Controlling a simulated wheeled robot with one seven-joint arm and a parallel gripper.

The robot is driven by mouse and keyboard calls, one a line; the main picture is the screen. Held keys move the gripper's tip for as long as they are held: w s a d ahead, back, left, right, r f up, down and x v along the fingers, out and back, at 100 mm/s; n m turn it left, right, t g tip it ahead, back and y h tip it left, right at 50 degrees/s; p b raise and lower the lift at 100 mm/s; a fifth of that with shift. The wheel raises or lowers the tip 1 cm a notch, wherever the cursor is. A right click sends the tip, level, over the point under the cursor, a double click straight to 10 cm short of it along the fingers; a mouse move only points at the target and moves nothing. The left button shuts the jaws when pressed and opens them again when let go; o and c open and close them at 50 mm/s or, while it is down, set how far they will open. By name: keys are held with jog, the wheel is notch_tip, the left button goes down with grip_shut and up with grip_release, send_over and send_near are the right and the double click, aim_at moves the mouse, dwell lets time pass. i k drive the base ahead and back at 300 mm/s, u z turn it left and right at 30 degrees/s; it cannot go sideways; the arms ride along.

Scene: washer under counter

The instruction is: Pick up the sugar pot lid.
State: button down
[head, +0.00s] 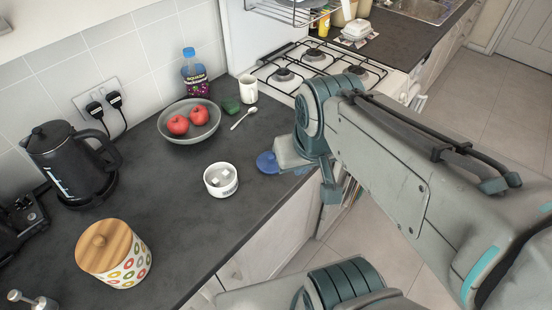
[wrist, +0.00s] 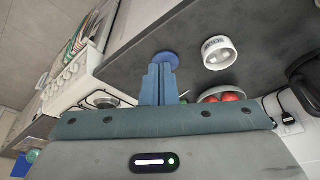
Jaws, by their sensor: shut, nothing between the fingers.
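The sugar pot (head: 220,188) is a small white open pot with pale cubes in it, on the dark counter. A flat round blue lid (head: 267,162) lies right of it near the counter's front edge, partly hidden by my arm in the head view. In the wrist view the blue lid (wrist: 166,60) shows just beyond the tips of my gripper (wrist: 161,68), and the pot (wrist: 218,53) stands to its right. My gripper is shut and empty. I cannot tell whether the fingertips touch the lid.
A bowl of red apples (head: 162,127), a bottle (head: 194,75), a mug (head: 248,88) and a spoon (head: 243,118) stand or lie behind the pot. A black kettle (head: 70,160) and a wooden-lidded canister (head: 128,268) are left. The gas hob (head: 290,65) is at the back.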

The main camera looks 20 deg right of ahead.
aim_at(267, 163)
jog(key=u, duration=0.05)
jog(key=k, duration=0.5)
jog(key=z, duration=1.3)
jog(key=i, duration=1.25)
jog(key=u, duration=2.9)
